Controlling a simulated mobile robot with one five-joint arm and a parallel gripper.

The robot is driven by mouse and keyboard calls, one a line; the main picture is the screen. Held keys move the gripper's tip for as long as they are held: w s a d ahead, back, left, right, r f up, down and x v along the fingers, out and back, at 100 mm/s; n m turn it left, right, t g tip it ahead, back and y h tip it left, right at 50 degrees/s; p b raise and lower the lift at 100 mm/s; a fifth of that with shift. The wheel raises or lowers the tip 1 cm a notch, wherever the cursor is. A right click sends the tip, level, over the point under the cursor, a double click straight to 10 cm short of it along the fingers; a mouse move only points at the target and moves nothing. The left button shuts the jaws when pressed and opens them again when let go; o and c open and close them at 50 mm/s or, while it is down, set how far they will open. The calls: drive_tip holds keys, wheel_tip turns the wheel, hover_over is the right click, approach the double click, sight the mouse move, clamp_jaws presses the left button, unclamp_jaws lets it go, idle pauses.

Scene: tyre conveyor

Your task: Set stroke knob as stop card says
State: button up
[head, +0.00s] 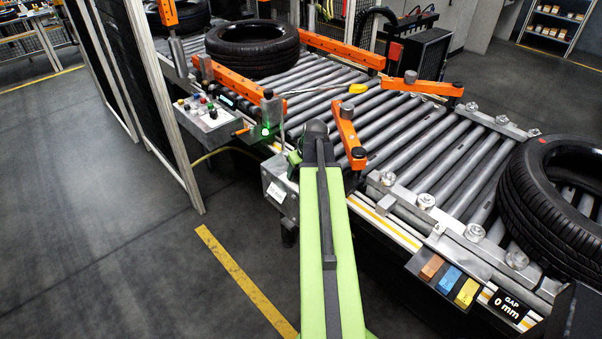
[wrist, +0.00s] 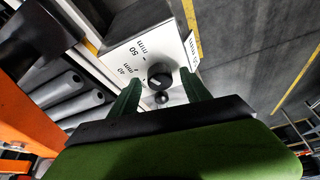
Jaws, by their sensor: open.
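A round black stroke knob (wrist: 160,74) sits on a pale dial plate (wrist: 125,52) in the wrist view. The plate bears printed marks, among them 40 mm and 50 mm. A small white stop card (wrist: 191,50) stands beside the plate; its figure is small and rotated, and I cannot read it surely. My gripper (wrist: 161,82) is open, one green finger on each side of the knob. I cannot tell whether the fingers touch it. In the head view the grey box (head: 276,172) with its white card (head: 276,193) shows beside my arm, which hides the knob.
The roller conveyor (head: 390,127) runs past the box, with orange guide bars (head: 348,133) and tyres (head: 252,48). A control panel (head: 207,115) is to the left. A display (head: 508,304) reads GAP 0 mm near coloured blocks (head: 449,281). The floor at left is clear.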

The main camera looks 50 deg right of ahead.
clamp_jaws()
drive_tip(key=m, duration=0.2)
drive_tip(key=m+h, duration=0.1)
drive_tip(key=m, duration=0.1)
drive_tip(key=shift+a+m+g+h, duration=0.1)
drive_tip(key=shift+m+g+h, duration=0.2)
drive_tip(key=shift+g, duration=0.1)
unclamp_jaws()
drive_tip(key=shift+r, duration=0.1)
